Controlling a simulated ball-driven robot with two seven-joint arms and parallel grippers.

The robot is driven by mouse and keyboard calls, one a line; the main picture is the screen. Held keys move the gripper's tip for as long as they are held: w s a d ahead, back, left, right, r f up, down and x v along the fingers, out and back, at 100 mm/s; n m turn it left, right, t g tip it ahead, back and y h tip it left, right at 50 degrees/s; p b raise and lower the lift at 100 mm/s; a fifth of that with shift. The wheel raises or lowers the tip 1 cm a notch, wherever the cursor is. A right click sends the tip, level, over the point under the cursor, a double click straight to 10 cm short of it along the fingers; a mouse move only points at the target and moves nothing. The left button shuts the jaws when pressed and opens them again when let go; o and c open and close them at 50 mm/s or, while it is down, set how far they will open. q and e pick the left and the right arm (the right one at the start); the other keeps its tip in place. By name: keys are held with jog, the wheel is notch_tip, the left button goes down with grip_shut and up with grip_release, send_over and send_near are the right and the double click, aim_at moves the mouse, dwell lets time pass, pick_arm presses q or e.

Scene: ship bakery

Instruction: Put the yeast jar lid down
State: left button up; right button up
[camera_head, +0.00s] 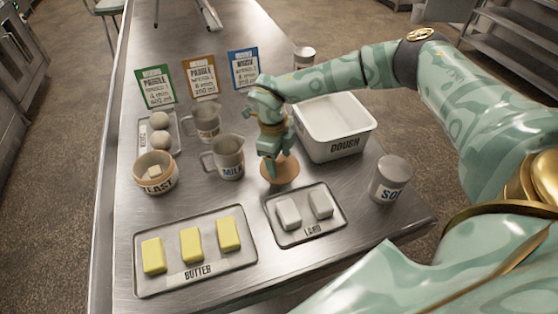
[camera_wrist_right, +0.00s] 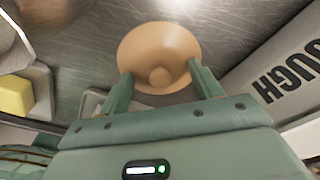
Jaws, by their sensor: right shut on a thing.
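The yeast jar lid (camera_head: 285,173) is a round tan disc with a small knob. My right gripper (camera_head: 271,170) points down and is shut on it, between the milk jug and the lard tray. In the right wrist view the lid (camera_wrist_right: 158,42) lies between the two fingers (camera_wrist_right: 164,80), knob facing the camera. I cannot tell whether the lid touches the table. The yeast jar (camera_head: 156,185) stands uncovered at the left, with a pale block inside. My left gripper is not in view.
The milk jug (camera_head: 229,158) is left of the lid, the white dough tub (camera_head: 346,145) right, the lard tray (camera_head: 300,237) in front. Bare steel lies between milk jug and butter tray.

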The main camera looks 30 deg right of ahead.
jog(key=shift+s+d+r, duration=0.1)
jog(key=shift+s+r, duration=0.05)
jog(key=shift+r, duration=0.45)
grip_shut()
notch_tip(320, 180, up, 7)
jog(key=shift+f+p, duration=0.1)
jog(key=shift+p, duration=0.6)
jog(key=shift+s, duration=0.1)
jog(key=s+a+r+n+t+b, duration=0.2)
jog(key=s+a+r+n, duration=0.2)
jog(key=n, duration=1)
jog(key=n+b, duration=0.2)
jog(key=n, duration=0.6)
send_over(281, 160)
jog(key=w, duration=0.3)
notch_tip(281, 160, down, 3)
jog(key=w+f, duration=0.1)
jog(key=w+d+f, duration=0.1)
jog(key=f, duration=0.1)
jog(key=w+d+f+b, duration=0.1)
jog(key=w, duration=0.1)
jog(key=shift+f, duration=0.35)
jog(key=shift+w+d+f, duration=0.1)
jog(key=shift+w+f, duration=0.1)
notch_tip(281, 160, down, 3)
jog(key=shift+f+b, duration=0.2)
jog(key=shift+b, duration=0.4)
jog(key=shift+w+d, duration=0.1)
